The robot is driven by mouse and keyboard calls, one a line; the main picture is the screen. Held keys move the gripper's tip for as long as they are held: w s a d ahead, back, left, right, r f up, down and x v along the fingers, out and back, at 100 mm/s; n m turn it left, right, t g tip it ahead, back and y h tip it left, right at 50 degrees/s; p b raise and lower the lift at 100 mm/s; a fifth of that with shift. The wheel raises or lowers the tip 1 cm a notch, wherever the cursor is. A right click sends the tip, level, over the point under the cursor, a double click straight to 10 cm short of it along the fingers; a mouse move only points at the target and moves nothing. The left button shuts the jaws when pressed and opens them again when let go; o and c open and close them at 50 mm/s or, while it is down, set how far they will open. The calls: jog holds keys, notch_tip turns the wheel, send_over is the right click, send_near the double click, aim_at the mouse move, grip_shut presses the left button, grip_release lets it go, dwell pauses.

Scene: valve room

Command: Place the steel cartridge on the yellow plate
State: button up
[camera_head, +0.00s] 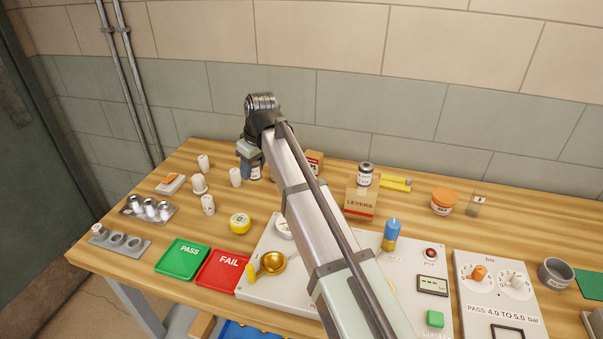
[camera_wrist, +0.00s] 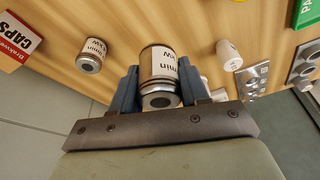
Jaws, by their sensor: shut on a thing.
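My gripper (camera_wrist: 158,68) is shut on a steel cartridge (camera_wrist: 158,58) with a white printed label; a blue finger presses on each side of it. In the head view my gripper (camera_head: 249,168) is at the back left of the bench, partly hidden by my own arm. A second, similar labelled cartridge (camera_wrist: 92,55) stands apart from it in the wrist view. A flat yellow plate (camera_head: 391,180) lies at the back of the bench, right of my arm and behind the LEVERS box. The wrist view does not show this plate.
The LEVERS box (camera_head: 360,202), a labelled jar (camera_head: 366,174) and an orange-lidded tub (camera_head: 444,202) stand near the plate. The CAPS box (camera_wrist: 17,40) is left in the wrist view. Several white cups, green PASS (camera_head: 183,258) and red FAIL (camera_head: 222,270) trays lie left of my arm.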

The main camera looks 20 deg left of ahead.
jog(key=shift+w+d+r, duration=0.15)
jog(key=shift+d+r, duration=0.05)
jog(key=w+d+m, duration=0.2)
jog(key=w+d, duration=0.4)
jog(key=d, duration=0.4)
jog(key=w+d+m, duration=0.1)
jog(key=w+d, duration=0.6)
jog(key=d, duration=0.3)
jog(key=r+n, duration=0.1)
jog(key=n, duration=0.1)
send_over(391, 180)
jog(key=d, duration=0.1)
jog(key=shift+s+f, duration=0.2)
jog(key=shift+f, duration=4.6)
jog(key=o, duration=1.3)
jog(key=shift+f, duration=0.1)
jog(key=shift+c, duration=0.2)
